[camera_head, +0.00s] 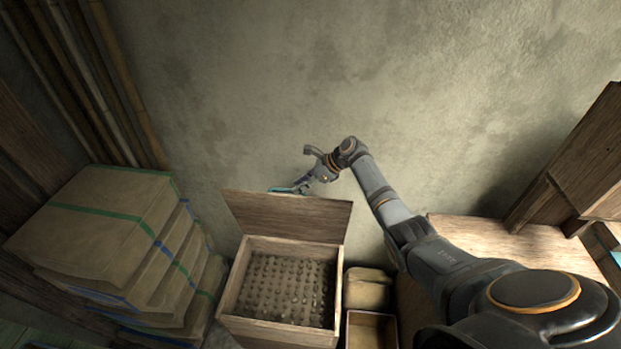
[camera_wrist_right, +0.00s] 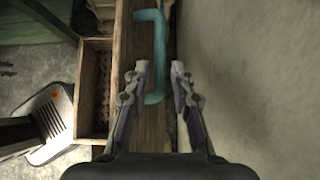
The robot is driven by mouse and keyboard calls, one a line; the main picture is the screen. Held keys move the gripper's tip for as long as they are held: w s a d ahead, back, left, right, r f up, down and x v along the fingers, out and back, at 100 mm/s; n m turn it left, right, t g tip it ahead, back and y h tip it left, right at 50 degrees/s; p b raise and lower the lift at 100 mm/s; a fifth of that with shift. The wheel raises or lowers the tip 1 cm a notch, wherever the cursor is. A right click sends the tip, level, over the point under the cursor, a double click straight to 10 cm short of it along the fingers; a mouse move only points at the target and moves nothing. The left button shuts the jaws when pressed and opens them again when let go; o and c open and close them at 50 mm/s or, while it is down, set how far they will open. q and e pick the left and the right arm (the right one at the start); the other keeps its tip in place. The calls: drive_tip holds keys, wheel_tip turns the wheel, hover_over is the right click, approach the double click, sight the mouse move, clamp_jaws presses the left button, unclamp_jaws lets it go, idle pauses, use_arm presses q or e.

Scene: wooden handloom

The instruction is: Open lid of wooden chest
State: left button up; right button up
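The wooden chest (camera_head: 229,303) stands against the wall in the head view, and its inside with rows of small dark round things shows. Its lid (camera_head: 290,215) is raised and stands up at the back edge. A teal handle (camera_head: 283,190) is on the lid's far side, near its top. My right gripper (camera_head: 303,184) is just behind the lid's top edge, by the handle. In the right wrist view the gripper (camera_wrist_right: 160,69) is open, with the teal handle (camera_wrist_right: 160,40) lying between its fingertips; I cannot tell whether they touch. My left gripper is not in view.
Stacked wrapped bundles (camera_head: 110,225) stand left of the chest. Small boxes (camera_head: 369,290) stand close on its right, with a wooden bench (camera_head: 510,245) beyond. The plaster wall (camera_head: 330,80) is close behind the lid and gripper.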

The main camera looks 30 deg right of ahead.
drive_tip(key=v, duration=0.6)
drive_tip(key=shift+r, duration=0.1)
